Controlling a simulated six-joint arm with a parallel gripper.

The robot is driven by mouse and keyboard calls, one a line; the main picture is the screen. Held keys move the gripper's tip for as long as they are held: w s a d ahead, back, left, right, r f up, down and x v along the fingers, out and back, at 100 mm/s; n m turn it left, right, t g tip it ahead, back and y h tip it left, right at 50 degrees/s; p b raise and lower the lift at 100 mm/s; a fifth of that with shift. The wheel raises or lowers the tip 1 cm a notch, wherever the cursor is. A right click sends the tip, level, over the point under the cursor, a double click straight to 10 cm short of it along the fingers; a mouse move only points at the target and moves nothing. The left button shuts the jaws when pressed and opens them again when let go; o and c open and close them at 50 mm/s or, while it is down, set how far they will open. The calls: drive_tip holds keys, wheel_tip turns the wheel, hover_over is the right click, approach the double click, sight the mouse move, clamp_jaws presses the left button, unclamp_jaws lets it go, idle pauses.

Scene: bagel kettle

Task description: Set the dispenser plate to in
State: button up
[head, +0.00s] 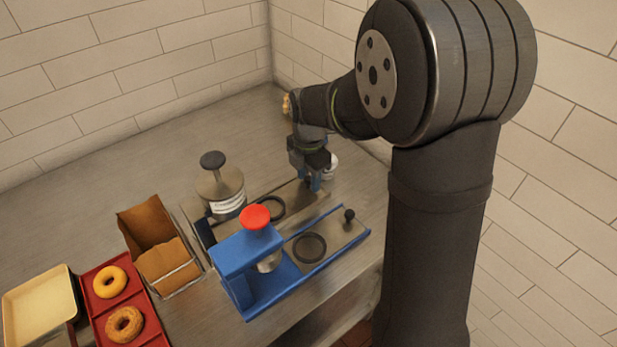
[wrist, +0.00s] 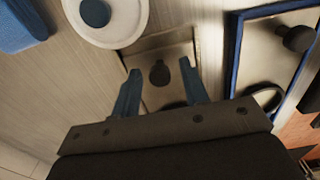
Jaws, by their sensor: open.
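The steel dispenser (head: 228,190) with a dark knob on top stands on the counter behind a blue press. Its flat plate (head: 290,202) extends to the right, with a dark ring (head: 270,207) showing beside the dispenser body. My gripper (head: 316,184) is over the plate's right end, fingers pointing down. In the wrist view the plate (wrist: 179,52) carries a small dark knob (wrist: 160,73). My gripper (wrist: 160,70) is open, with one blue finger on each side of that knob. I cannot tell whether the fingers touch it.
The blue press (head: 236,252) with a red knob has its own plate (head: 335,236) close in front, with a dark knob (head: 349,215). A white round object (wrist: 122,30) is near my gripper. A brown box (head: 150,222) and red tray (head: 94,325) with bagels stand left.

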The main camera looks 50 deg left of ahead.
sight(275, 207)
drive_tip(key=shift+f, duration=0.35)
clamp_jaws()
drive_tip(key=s, duration=1)
unclamp_jaws()
drive_tip(key=shift+s, duration=0.15)
